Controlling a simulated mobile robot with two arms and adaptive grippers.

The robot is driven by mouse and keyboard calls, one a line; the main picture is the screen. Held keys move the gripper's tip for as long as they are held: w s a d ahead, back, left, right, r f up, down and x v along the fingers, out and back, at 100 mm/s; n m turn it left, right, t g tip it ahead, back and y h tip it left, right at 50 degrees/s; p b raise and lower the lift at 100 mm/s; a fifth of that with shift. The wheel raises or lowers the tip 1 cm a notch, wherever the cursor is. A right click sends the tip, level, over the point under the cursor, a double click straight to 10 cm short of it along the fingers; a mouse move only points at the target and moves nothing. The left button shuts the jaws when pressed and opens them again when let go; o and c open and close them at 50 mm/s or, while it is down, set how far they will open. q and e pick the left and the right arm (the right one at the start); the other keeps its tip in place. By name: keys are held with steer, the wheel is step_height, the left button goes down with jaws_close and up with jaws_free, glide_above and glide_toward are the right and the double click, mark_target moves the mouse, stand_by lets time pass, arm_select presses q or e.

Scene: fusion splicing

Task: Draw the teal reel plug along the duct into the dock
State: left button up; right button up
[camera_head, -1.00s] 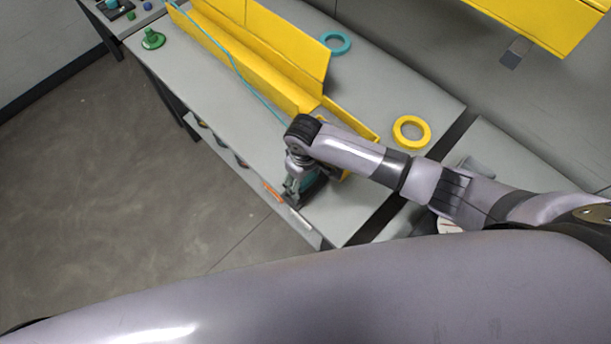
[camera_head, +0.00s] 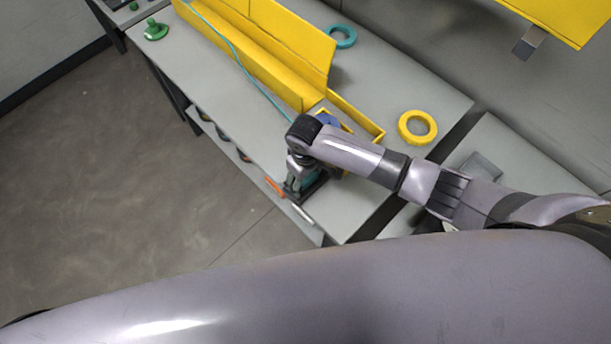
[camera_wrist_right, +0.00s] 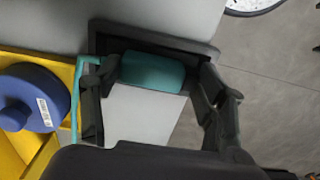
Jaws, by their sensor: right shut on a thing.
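The teal reel plug (camera_wrist_right: 152,72) is a rounded block between the fingers of my right gripper (camera_wrist_right: 152,98), which is shut on it. In the head view the right gripper (camera_head: 300,185) points down near the table's front edge, partly hiding the teal plug (camera_head: 310,177). A dark frame, apparently the dock (camera_wrist_right: 190,43), is right behind the plug; I cannot tell whether the plug is seated in it. The teal cable (camera_head: 235,60) runs from the upper left along the yellow duct (camera_head: 250,55) towards the gripper. My left gripper is not in view.
A blue reel (camera_wrist_right: 30,97) sits at the duct's near end beside the gripper. A yellow ring (camera_head: 417,127), a teal ring (camera_head: 343,37) and a green knobbed piece (camera_head: 155,30) are on the grey table (camera_head: 190,75). A gap separates the table from another at right.

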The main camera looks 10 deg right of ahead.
steer(key=shift+f, duration=0.55)
steer(key=o, duration=1.1)
step_height(320, 180, up, 12)
stand_by(0.5)
